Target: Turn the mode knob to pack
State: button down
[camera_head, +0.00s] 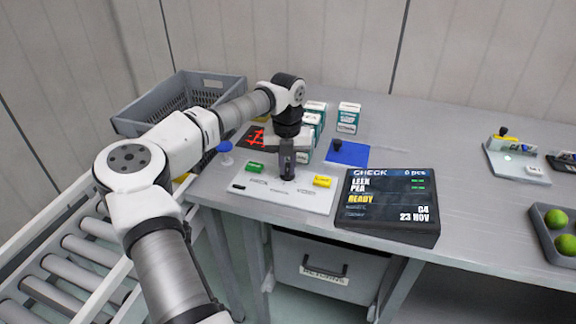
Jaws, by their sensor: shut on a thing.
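My gripper (288,173) points straight down at the middle of a white control panel (262,198) on the bench. Its dark fingers are shut on the mode knob, which they almost wholly hide. Small printed labels surround the knob, too small to read, so I cannot tell which way it points. A green block (254,167) sits at the panel's back left and a yellow block (322,181) at its right. A small black piece (238,187) is at the front left.
A black display (388,203) reading "CHECK" and "READY" stands right of the panel. Behind are a blue pad (347,153), white-green cartons (348,118) and a grey crate (180,100). A roller conveyor (75,256) lies left.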

jog(key=m, duration=0.7)
jog(key=shift+w+a+r, duration=0.1)
jog(key=shift+a, duration=0.05)
jog(key=m, duration=0.4)
jog(key=shift+w+m+p, duration=0.1)
jog(key=shift+m+p, duration=0.2)
jog(key=shift+w+a+m, duration=0.1)
jog(key=shift+m, duration=1.7)
jog(key=c, duration=1.4)
grip_release()
jog(key=shift+c, duration=0.2)
notch_tip(320, 180, up, 14)
jog(key=b, duration=0.1)
jog(key=shift+b, duration=0.3)
